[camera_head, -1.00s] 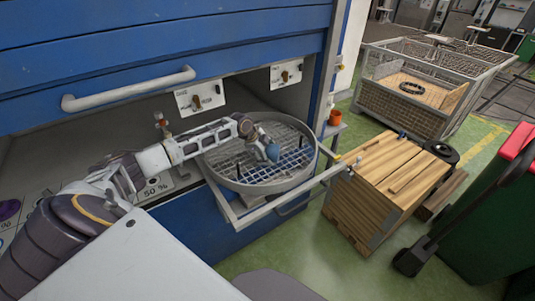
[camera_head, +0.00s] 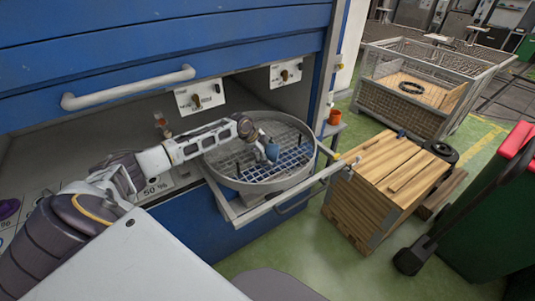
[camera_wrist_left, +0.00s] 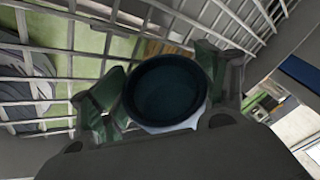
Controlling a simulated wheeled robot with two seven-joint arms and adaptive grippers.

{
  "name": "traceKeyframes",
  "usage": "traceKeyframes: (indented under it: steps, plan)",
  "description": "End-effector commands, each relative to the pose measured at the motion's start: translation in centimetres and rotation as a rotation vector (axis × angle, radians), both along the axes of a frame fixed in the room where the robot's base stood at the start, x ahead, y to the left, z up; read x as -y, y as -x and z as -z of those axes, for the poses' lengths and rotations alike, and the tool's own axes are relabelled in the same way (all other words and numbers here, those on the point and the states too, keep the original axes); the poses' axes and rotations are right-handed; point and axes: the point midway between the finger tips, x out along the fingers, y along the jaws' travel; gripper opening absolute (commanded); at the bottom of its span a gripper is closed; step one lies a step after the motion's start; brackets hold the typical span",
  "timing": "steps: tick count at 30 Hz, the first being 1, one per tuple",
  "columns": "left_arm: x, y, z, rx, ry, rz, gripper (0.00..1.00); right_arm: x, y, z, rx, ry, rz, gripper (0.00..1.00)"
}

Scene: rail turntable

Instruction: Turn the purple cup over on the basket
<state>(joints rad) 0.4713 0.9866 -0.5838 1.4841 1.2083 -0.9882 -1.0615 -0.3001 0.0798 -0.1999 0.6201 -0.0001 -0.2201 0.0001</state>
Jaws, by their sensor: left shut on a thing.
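The round wire basket (camera_head: 235,178) has a grey rim and a grid floor, and sits on a pulled-out frame at the blue machine. My left gripper (camera_head: 262,144) reaches over the basket and is shut on a small cup (camera_head: 272,152), which looks blue rather than purple here. In the left wrist view, the cup (camera_wrist_left: 166,92) shows as a dark round opening between the green fingers (camera_wrist_left: 165,88), with the basket grid around it. I cannot tell whether the cup touches the grid. A purple round thing (camera_head: 8,209) lies at the far left edge, partly cut off. My right gripper is out of view.
Thin black posts stand inside the basket. The blue machine's raised door (camera_head: 150,45) with a white handle (camera_head: 128,88) hangs above my arm. An orange cup (camera_head: 335,117) stands on a ledge right of the basket. A wooden crate (camera_head: 385,185) stands on the floor further right.

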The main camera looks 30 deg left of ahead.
Motion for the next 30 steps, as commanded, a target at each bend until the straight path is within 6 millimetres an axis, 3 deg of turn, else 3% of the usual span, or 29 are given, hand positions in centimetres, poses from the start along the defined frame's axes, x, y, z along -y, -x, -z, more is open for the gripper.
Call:
traceKeyframes:
  steps: [1,22,23,28,30]
  plan:
    - [0.01,0.62,1.33,-0.021,-0.005,0.002,0.25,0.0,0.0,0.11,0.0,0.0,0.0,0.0]
    - [0.01,0.65,1.72,-0.023,-0.005,0.002,0.26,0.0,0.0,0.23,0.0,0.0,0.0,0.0]
    - [0.0,0.65,1.73,-0.023,-0.005,0.002,0.77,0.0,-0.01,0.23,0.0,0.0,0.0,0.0]
    - [-0.03,0.62,1.63,-0.021,-0.006,0.001,0.99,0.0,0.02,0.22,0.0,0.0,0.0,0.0]
    - [-0.03,0.56,1.52,-0.019,-0.006,0.002,1.0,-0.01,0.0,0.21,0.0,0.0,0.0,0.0]
